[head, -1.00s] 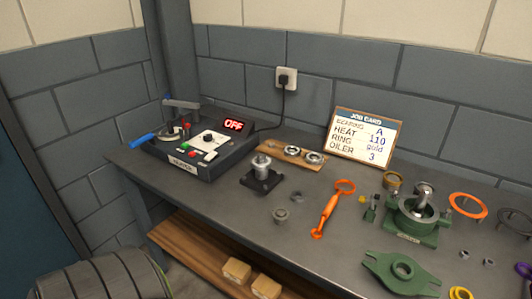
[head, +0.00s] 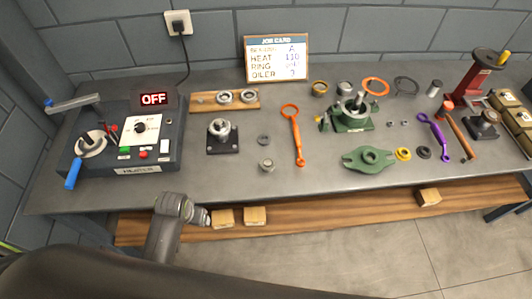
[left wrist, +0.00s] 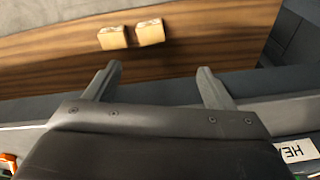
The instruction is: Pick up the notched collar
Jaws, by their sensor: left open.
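A small grey metal ring-shaped part (head: 266,165), which looks like the notched collar, sits on the bench in front of a thin dark ring (head: 264,140). Its notches are too small to make out. My left gripper (head: 203,217) is in front of the bench's front edge, below and left of that part, and not touching it. In the left wrist view my left gripper (left wrist: 160,70) has its two fingers wide apart with nothing between them. The collar is not visible in the left wrist view. My right gripper is not in view.
The heater (head: 125,135), reading OFF, stands at the left. A black-based metal stand (head: 222,138) and an orange spanner (head: 297,135) flank the collar. A green housing (head: 350,122) and green cover (head: 368,159) lie further right. Boxes (head: 255,216) sit on the lower shelf.

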